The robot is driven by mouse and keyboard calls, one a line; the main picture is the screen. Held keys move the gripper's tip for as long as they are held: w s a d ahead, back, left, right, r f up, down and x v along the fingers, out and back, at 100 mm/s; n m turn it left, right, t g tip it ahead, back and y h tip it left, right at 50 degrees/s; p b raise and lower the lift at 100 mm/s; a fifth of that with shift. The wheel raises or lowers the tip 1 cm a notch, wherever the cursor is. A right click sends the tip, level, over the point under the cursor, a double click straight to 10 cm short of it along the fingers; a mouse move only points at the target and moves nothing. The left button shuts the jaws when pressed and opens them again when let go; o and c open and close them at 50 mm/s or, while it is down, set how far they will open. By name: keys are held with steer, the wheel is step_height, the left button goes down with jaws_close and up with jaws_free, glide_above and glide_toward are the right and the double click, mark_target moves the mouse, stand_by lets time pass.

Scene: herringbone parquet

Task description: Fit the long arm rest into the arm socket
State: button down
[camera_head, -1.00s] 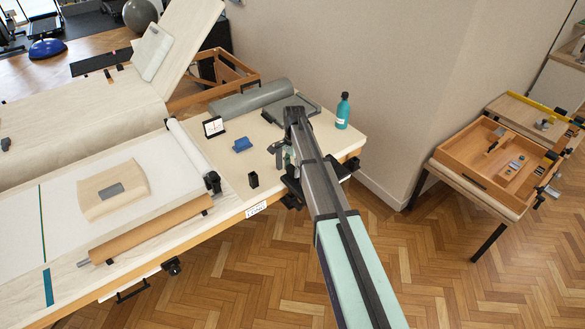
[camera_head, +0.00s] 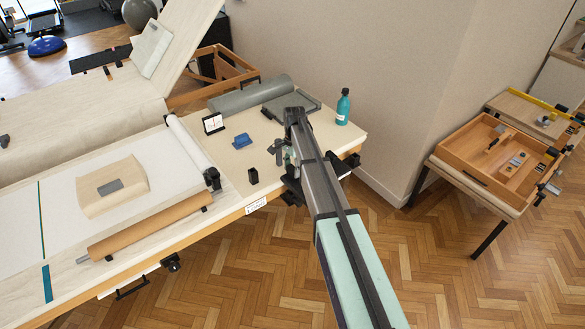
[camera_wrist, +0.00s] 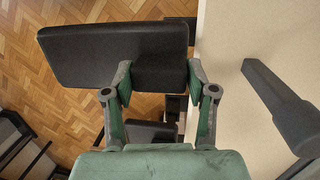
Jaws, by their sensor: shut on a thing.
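My gripper (camera_wrist: 160,75) has its two green fingers closed on a black padded piece, the long arm rest (camera_wrist: 110,55), in the wrist view. The pad extends left over the parquet, and its right end is near the pale table edge. In the head view my gripper (camera_head: 289,157) is at the table's right front edge, largely hidden by my arm. A dark bracket (camera_wrist: 175,106) shows below the pad, between the fingers; I cannot tell whether it is the arm socket. Whether the arm rest touches it is hidden.
A second black pad (camera_wrist: 152,132) lies lower between the fingers. A dark grey lever (camera_wrist: 280,105) lies over the tabletop. On the table are a teal bottle (camera_head: 343,107), a blue block (camera_head: 242,141), a small black holder (camera_head: 253,175) and a grey roll (camera_head: 250,94).

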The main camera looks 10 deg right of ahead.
steer(key=shift+f+b, duration=0.5)
steer(key=shift+f, duration=0.8)
steer(key=shift+c, duration=1.3)
jaws_free()
step_height(320, 180, up, 12)
steer(key=w, duration=0.2)
steer(key=shift+d, duration=0.4)
steer(key=shift+f, duration=0.1)
